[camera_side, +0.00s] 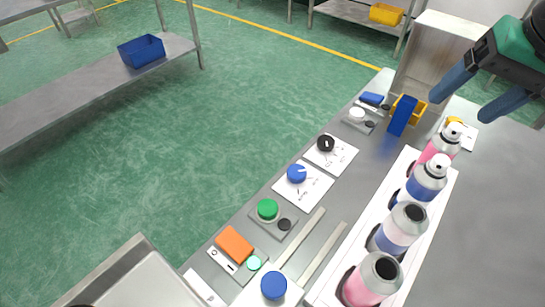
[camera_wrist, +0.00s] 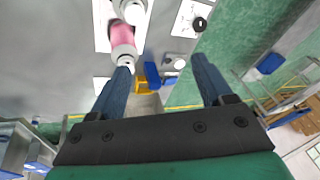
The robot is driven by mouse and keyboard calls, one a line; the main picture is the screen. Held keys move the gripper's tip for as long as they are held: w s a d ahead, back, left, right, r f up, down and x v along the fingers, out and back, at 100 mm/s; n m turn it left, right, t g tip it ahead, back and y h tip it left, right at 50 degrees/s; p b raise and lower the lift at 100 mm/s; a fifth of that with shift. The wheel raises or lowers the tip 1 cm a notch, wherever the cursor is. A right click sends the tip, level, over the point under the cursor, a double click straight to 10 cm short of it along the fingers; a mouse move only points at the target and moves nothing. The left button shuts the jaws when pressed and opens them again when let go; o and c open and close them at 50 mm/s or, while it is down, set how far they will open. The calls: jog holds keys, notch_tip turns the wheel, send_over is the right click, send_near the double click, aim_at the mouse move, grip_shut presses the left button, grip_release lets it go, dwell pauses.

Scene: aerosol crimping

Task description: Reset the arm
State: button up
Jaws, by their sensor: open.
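My gripper (camera_side: 480,95) is at the upper right of the side view, with its two blue fingers apart and nothing between them. In the wrist view my gripper (camera_wrist: 158,72) also shows open and empty, above the far end of the bench. Several aerosol cans stand upright in a white rack; the nearest is a pink can (camera_side: 373,279), then a white and blue can (camera_side: 399,228). Two farther cans, a blue one (camera_side: 424,182) and a pink one (camera_side: 440,142), have white valve tops. The gripper is apart from all of them.
The grey bench (camera_side: 487,200) carries a blue upright block (camera_side: 402,115), a yellow bin (camera_side: 408,106), an orange block (camera_side: 234,245), a green knob (camera_side: 267,209), a blue knob (camera_side: 297,173) and a black knob (camera_side: 326,143). The bench's right side is clear.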

jog(key=shift+o, duration=1.1)
jog(key=s+d+f+n+t+h, duration=0.1)
jog(key=d+f+n+t, duration=0.2)
jog(key=d+f, duration=0.3)
jog(key=d, duration=0.3)
jog(key=shift+s+n, duration=0.2)
jog(key=shift+n, duration=0.1)
jog(key=shift+o, duration=1)
jog(key=shift+a+r, duration=0.1)
jog(key=shift+a, duration=0.05)
jog(key=s+a+r+m+g+y, duration=0.2)
jog(key=s+a+r+m+g, duration=0.25)
jog(key=a+r, duration=0.5)
jog(key=s+a+r+m+g+y, duration=0.2)
jog(key=s+a+r+m+g, duration=0.4)
jog(key=a, duration=0.6)
jog(key=a+f+n+t, duration=0.1)
jog(key=a+f+t, duration=0.1)
jog(key=a+f, duration=0.2)
notch_tip(320, 180, down, 4)
jog(key=shift+s+r, duration=0.15)
jog(key=shift+r, duration=0.05)
jog(key=shift+n+t, duration=0.25)
